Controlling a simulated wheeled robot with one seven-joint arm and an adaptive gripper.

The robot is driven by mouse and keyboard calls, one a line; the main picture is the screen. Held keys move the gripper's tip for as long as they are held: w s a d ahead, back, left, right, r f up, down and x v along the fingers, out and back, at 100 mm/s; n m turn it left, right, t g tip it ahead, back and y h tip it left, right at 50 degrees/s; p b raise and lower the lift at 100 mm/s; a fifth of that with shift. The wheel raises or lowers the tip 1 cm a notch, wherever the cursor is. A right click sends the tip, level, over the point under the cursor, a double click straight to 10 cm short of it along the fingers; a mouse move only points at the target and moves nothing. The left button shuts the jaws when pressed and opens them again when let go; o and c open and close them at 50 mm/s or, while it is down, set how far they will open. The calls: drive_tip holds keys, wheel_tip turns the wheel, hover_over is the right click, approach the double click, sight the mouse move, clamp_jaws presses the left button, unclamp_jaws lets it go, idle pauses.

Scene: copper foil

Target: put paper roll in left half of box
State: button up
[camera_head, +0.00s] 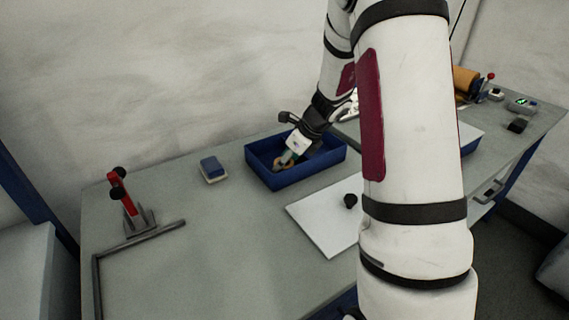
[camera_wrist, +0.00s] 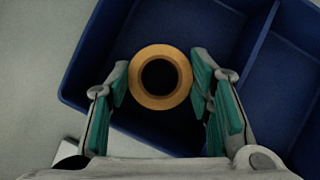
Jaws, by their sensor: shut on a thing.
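The paper roll (camera_wrist: 137,88) shows end-on in the wrist view as an orange-tan ring with a dark hole, between the teal pads of my gripper (camera_wrist: 160,90). My gripper is shut on it. The blue box (camera_wrist: 82,78) lies below, and a divider (camera_wrist: 256,43) splits it. The roll is over the wider compartment left of the divider in the wrist view. In the head view my gripper (camera_head: 287,160) reaches down into the left part of the box (camera_head: 285,180), and little of the roll shows. I cannot tell whether the roll touches the box floor.
A blue-and-grey block (camera_head: 213,169) stands left of the box. A white board (camera_head: 318,222) with a black knob (camera_head: 350,200) lies in front. A red clamp (camera_head: 124,192) and a dark angle bar (camera_head: 140,238) are at the left. My arm hides the table's middle right.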

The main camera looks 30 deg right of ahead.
drive_tip(key=shift+f, duration=0.3)
drive_tip(key=shift+f, duration=0.1)
drive_tip(key=o, duration=0.8)
drive_tip(key=shift+o, duration=0.2)
